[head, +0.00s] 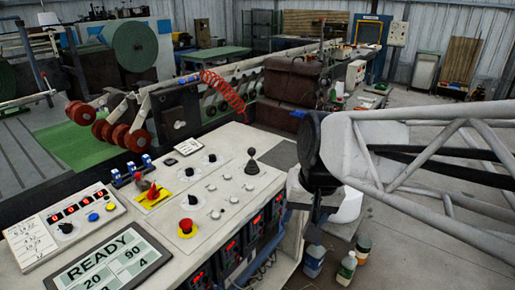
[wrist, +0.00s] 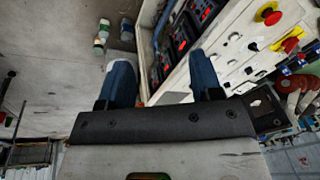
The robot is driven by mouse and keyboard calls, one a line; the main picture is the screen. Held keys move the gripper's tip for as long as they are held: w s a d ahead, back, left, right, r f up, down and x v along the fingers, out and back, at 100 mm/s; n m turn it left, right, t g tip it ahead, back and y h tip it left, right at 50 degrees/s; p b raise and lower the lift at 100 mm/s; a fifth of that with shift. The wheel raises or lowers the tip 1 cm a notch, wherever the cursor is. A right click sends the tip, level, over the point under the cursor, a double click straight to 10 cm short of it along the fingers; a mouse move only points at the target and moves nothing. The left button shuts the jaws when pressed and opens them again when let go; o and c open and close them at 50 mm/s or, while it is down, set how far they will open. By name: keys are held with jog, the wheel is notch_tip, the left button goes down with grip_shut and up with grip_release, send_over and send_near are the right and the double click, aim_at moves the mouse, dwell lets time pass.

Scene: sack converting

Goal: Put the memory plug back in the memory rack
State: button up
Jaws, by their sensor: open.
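Three small blue-and-white plug-like pieces (head: 132,171) stand in a row on the control console's left part, probably at the memory rack. I cannot tell which is the memory plug or make out an empty slot. They show small at the right edge of the wrist view (wrist: 300,62). My gripper (wrist: 163,80) is open and empty, its two blue fingers wide apart. It hangs beside the console's right end, apart from the blue pieces. In the head view my arm comes in from the right, and the fingertips cannot be made out.
The console top (head: 226,165) carries knobs, a black joystick (head: 252,166), a red emergency button (head: 186,226) and a READY screen (head: 108,268). Red-lit modules (head: 230,246) fill its front side. Bottles (head: 346,268) stand on the floor below my arm. Red rollers (head: 110,130) lie beyond the console.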

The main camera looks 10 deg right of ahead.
jog(key=s+d+f+n+h, duration=0.1)
jog(key=s+d, duration=0.2)
jog(key=s, duration=0.3)
jog(key=shift+f+n+h, duration=0.3)
jog(key=shift+f+n, duration=0.1)
jog(key=shift+w, duration=0.1)
dwell(1.5)
